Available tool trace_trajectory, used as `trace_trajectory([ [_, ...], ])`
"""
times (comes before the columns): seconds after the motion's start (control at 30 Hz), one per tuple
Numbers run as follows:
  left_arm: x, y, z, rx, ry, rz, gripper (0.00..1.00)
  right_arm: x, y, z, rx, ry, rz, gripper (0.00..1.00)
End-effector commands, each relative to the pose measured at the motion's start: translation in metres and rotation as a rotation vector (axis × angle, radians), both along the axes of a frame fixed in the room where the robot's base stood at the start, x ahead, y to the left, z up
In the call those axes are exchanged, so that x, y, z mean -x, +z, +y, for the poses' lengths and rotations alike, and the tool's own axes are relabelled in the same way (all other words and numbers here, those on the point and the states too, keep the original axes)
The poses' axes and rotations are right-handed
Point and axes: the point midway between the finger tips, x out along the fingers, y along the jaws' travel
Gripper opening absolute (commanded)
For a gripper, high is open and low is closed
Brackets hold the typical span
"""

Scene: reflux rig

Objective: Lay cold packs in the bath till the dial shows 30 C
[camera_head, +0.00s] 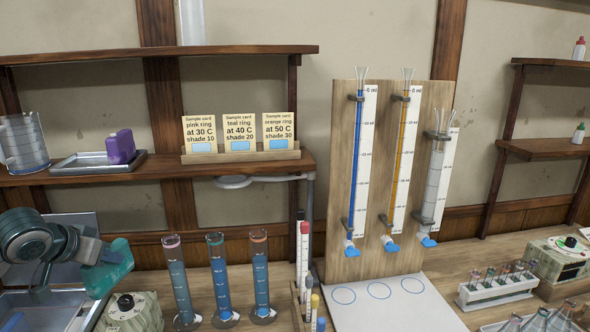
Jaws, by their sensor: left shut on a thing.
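A metal bath (88,314) is at the lower left, partly cut off by the frame and covered by my left arm. A blue thing shows at its lower left corner; I cannot tell what it is. Two purple packs (121,147) stand close together in a metal tray (75,166) on the shelf above. My left gripper (108,268), with teal fingers, is over the bath's right side. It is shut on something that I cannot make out. A striped box with a dial (128,304) stands right of the bath; its reading is too small to read. My right gripper is not in view.
Three blue-filled cylinders (219,285) with pink, teal and orange rings stand right of the dial box. Sample cards (240,132) stand on the shelf. A burette board (345,120) and its white base (400,310) fill the middle.

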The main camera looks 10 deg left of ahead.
Motion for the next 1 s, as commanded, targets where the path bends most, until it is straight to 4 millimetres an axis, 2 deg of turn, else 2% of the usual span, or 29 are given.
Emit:
trace_trajectory([
  [0.27, -0.009, -0.043, -0.028, 0.011, -0.034, -0.004, 0.0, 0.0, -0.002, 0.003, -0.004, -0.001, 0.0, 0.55],
  [0.47, -0.016, -0.076, -0.058, 0.01, -0.048, -0.003, 0.0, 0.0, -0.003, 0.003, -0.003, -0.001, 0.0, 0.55],
  [0.7, -0.021, -0.108, -0.1, 0.01, -0.047, -0.003, 0.0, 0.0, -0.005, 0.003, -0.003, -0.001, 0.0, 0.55],
  [1.0, -0.022, -0.135, -0.159, 0.01, -0.025, -0.002, 0.0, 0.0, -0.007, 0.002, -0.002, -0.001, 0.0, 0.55],
])
